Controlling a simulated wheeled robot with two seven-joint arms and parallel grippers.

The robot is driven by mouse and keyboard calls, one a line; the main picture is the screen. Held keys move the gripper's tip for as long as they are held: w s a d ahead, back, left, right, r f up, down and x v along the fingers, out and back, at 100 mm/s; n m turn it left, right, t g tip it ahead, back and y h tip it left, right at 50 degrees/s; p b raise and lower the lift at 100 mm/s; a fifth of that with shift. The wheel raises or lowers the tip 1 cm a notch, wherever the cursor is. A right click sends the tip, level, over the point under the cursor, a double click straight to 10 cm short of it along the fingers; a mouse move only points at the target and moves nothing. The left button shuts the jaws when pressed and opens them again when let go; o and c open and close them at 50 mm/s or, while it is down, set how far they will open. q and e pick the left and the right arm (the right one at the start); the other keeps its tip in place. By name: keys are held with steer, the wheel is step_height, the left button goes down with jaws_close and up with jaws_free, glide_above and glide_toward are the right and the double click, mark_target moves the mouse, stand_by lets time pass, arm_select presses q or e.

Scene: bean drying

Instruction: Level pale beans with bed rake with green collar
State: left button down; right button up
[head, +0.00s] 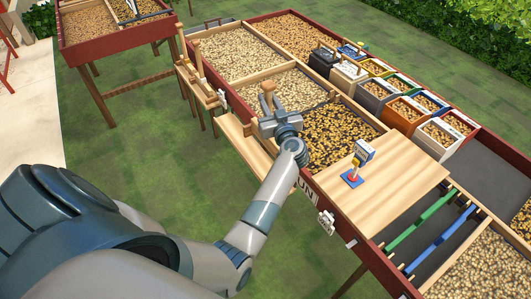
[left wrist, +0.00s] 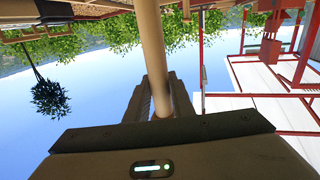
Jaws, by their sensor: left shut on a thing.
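My left gripper (head: 267,104) is shut on a pale wooden handle (head: 267,87) above the near side of the long bean bed. The handle also shows in the left wrist view (left wrist: 152,35), rising between the two fingers. I cannot see a green collar, and the rake's head cannot be made out. Pale beans (head: 236,50) fill a compartment behind the gripper. My right gripper is not in view.
A compartment of darker mixed beans (head: 342,136) adjoins on the right. Small bean bins (head: 404,110) stand along the far side. A wooden board (head: 400,182) holds a small blue-and-white stand. Green (head: 421,220) and blue (head: 440,240) bars span a dark compartment. Wooden tools (head: 199,62) stand at the left end.

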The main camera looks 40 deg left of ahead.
arm_select(q)
steer(key=shift+s+d+r, duration=0.1)
steer(key=shift+s+d, duration=0.45)
steer(key=shift+s, duration=0.35)
steer(key=shift+s+d, duration=0.55)
steer(key=shift+s, duration=0.3)
steer(key=s+d+f+m+t+h+b, duration=0.3)
steer(key=s+d+h+b, duration=0.4)
steer(key=s+d, duration=0.3)
steer(key=s+d+f+m+t+h+b, duration=0.4)
steer(key=s+d+m+h+b, duration=0.3)
steer(key=s+d, duration=0.3)
steer(key=shift+d+f+b, duration=0.55)
steer(key=shift+f+b, duration=0.05)
steer(key=shift+b, duration=0.25)
